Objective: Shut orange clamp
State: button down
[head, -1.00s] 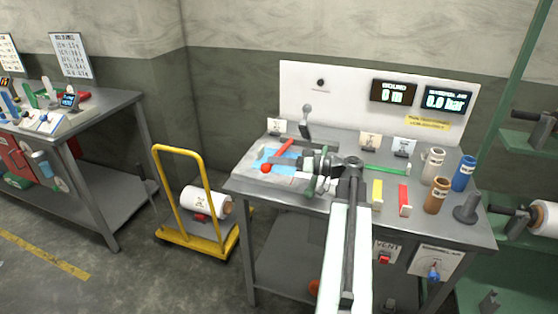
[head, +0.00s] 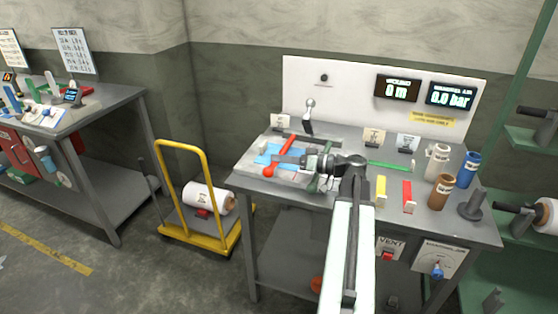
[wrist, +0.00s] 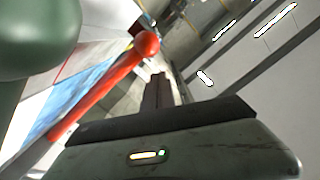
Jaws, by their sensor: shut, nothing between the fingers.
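The orange clamp shows as an orange-red lever (head: 278,154) with a ball at its end, on the left part of the steel bench beside a blue sheet. In the wrist view the orange lever (wrist: 100,90) runs diagonally, its ball near the top middle. My gripper (head: 279,159) is shut and empty.
A large dark green rounded part (wrist: 38,35) is close at the wrist view's upper left. A grey ball-topped lever (head: 309,115) stands behind the gripper. Yellow (head: 380,188) and red (head: 407,194) pieces, a brown cylinder (head: 440,190) and a blue one (head: 469,168) stand to the right.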

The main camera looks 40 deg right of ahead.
jog(key=v, duration=0.3)
jog(key=r+v, duration=0.1)
jog(key=v, duration=0.3)
jog(key=r+p+v, duration=0.1)
jog(key=v, duration=0.3)
jog(key=shift+w+d, duration=0.25)
jog(key=shift+w, duration=0.1)
